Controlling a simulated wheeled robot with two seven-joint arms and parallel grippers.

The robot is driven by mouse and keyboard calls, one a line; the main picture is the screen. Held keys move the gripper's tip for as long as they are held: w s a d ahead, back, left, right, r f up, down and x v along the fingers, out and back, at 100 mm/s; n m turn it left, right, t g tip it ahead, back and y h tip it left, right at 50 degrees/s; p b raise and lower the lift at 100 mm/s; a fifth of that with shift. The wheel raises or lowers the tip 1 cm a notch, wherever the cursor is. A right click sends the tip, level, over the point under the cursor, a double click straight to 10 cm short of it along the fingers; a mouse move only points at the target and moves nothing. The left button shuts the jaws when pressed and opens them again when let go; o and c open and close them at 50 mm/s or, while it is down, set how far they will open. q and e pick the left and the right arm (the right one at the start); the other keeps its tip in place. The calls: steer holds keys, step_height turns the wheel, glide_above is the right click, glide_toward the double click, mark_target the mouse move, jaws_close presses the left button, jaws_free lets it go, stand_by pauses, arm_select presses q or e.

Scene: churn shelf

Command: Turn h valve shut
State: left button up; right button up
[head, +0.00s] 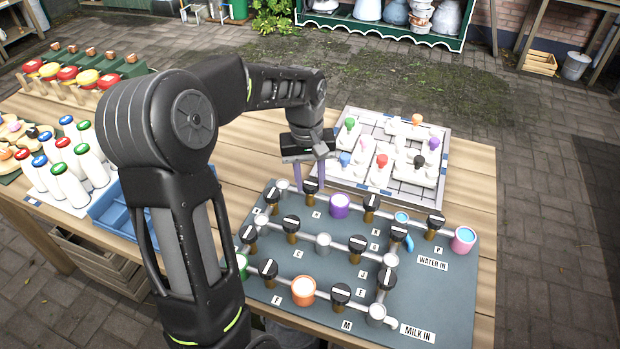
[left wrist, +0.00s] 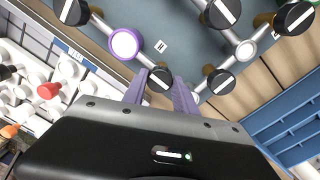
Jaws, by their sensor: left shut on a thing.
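A dark round valve knob (head: 311,187) with a white stripe stands on a grey pipe, left of the purple cup (head: 339,205). A small label (head: 317,214) lies near it; its letter may be H, but I cannot read it surely. My left gripper (head: 309,180) points down over this knob, its purple fingers on either side. In the left wrist view the knob (left wrist: 160,79) sits between the fingertips (left wrist: 160,83), and its stripe looks slanted, roughly along the pipe. The gripper is shut on the knob. My right gripper is not in view.
Several similar knobs stand on the pipes of the dark board (head: 450,290). An orange cup (head: 303,290) and a pink cup (head: 463,239) are on it. A white tray of coloured pieces (head: 440,134) lies behind. Bottles (head: 70,185) and a blue crate (head: 112,215) are at left.

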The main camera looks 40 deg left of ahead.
arm_select(q)
jaws_close()
steer(key=shift+m, duration=0.4)
steer(key=m, duration=0.8)
steer(key=shift+w, duration=0.1)
steer(key=m, duration=0.4)
steer(key=shift+m+g, duration=0.3)
steer(key=m, duration=0.4)
steer(key=shift+m+p, duration=0.3)
steer(key=o, duration=1)
jaws_free()
